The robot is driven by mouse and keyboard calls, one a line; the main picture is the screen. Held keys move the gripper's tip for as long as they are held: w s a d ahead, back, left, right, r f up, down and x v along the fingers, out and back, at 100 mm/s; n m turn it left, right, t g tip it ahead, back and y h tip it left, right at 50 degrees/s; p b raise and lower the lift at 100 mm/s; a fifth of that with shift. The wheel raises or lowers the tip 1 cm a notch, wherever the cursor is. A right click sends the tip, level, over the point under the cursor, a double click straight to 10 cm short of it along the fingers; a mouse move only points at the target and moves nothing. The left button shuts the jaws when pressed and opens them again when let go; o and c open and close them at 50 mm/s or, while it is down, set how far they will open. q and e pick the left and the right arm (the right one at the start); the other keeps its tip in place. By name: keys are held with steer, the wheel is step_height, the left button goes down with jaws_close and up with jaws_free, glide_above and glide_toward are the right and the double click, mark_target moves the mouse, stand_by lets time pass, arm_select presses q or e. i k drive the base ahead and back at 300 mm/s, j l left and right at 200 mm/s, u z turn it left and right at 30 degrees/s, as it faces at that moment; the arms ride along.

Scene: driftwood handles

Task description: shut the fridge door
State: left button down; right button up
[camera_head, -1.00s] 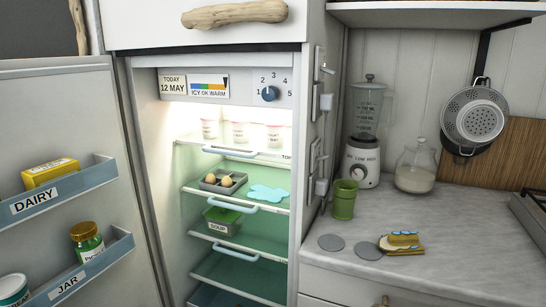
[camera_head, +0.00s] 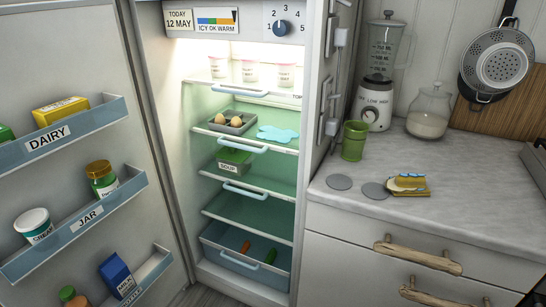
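The fridge door (camera_head: 97,165) stands wide open at the left, with its inner side facing me. Its shelves hold a yellow dairy box (camera_head: 60,111), a jar with a gold lid (camera_head: 101,178), a cream tub (camera_head: 34,224) and a blue carton (camera_head: 116,274). The lit fridge interior (camera_head: 245,205) is exposed, with yogurt cups (camera_head: 252,72), a tray of eggs (camera_head: 232,122), a blue spill (camera_head: 278,134), a green soup tub (camera_head: 233,160) and a bottom drawer (camera_head: 239,262). Neither of my grippers is in view.
Some floor (camera_head: 205,295) shows before the fridge.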

mark_target(52, 51)
steer(key=l+u, duration=0.1)
steer(key=u, duration=0.3)
steer(key=l+u, duration=0.1)
steer(key=u, duration=0.3)
steer(key=l+u, duration=0.1)
steer(key=u, duration=0.25)
steer(key=l+u, duration=0.15)
steer(key=u, duration=0.25)
steer(key=i, duration=0.05)
